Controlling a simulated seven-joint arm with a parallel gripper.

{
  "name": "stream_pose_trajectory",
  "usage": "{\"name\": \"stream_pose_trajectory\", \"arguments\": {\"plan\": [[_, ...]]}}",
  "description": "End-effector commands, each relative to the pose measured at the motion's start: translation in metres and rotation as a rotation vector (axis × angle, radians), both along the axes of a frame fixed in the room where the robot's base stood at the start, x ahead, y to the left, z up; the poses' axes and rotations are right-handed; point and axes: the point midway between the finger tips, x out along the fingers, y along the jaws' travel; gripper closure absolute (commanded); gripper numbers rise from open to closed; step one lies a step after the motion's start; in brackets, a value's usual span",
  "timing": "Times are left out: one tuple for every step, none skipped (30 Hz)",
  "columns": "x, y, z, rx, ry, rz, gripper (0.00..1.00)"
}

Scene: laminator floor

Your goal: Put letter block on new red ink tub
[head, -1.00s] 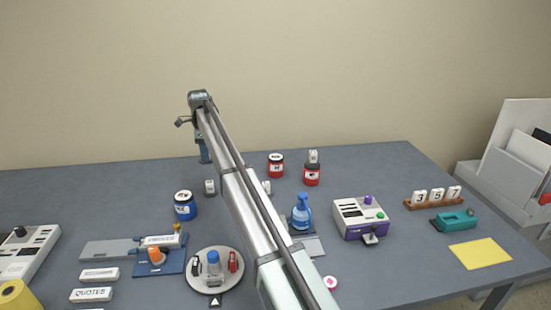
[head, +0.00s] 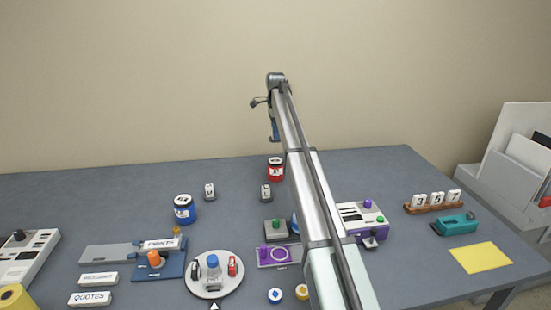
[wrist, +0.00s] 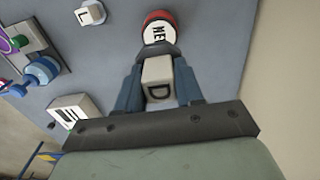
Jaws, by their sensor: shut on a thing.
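My gripper (wrist: 157,92) is shut on a white letter block (wrist: 159,75) marked D. In the head view my gripper (head: 275,138) hangs above and close to a red ink tub (head: 275,172) near the table's back edge. The wrist view shows the red tub (wrist: 160,18) just beyond the block, with a white label that seems to read NEW, partly covered. The block seems apart from the tub, but the exact gap cannot be told. The held block is not clear in the head view.
Two other white blocks (head: 209,191) (head: 265,193) stand on the table. A blue tub (head: 184,209) stands to the left. My arm covers the area right of the red tub. A purple-and-grey device (head: 362,220) sits further right. The back left of the table is clear.

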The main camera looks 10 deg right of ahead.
Motion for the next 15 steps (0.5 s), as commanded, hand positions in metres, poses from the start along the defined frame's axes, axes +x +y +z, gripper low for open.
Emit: {"name": "stream_pose_trajectory", "arguments": {"plan": [[-0.001, 0.0, -0.005, 0.0, 0.001, 0.0, 1.0], [-0.001, 0.0, -0.009, 0.0, 0.001, 0.001, 1.0], [-0.001, 0.0, -0.014, 0.0, 0.001, 0.001, 1.0], [-0.001, 0.0, -0.019, 0.0, 0.0, 0.0, 1.0], [-0.001, 0.0, -0.024, 0.0, 0.0, 0.0, 1.0], [-0.001, 0.0, -0.031, 0.0, 0.001, 0.0, 1.0], [-0.001, 0.0, -0.036, 0.0, 0.001, 0.0, 1.0], [-0.001, 0.0, -0.041, 0.0, 0.001, 0.0, 1.0], [-0.001, 0.0, -0.046, 0.0, 0.001, 0.0, 1.0], [-0.001, 0.001, -0.05, 0.0, 0.0, 0.0, 1.0], [-0.001, 0.001, -0.053, 0.0, 0.0, 0.0, 1.0], [-0.001, 0.001, -0.055, 0.0, -0.001, 0.0, 1.0], [0.0, 0.001, -0.057, 0.0, -0.001, 0.0, 1.0], [0.0, 0.001, -0.059, 0.0, -0.001, 0.0, 1.0], [0.0, 0.001, -0.061, 0.0, 0.0, 0.0, 1.0]]}}
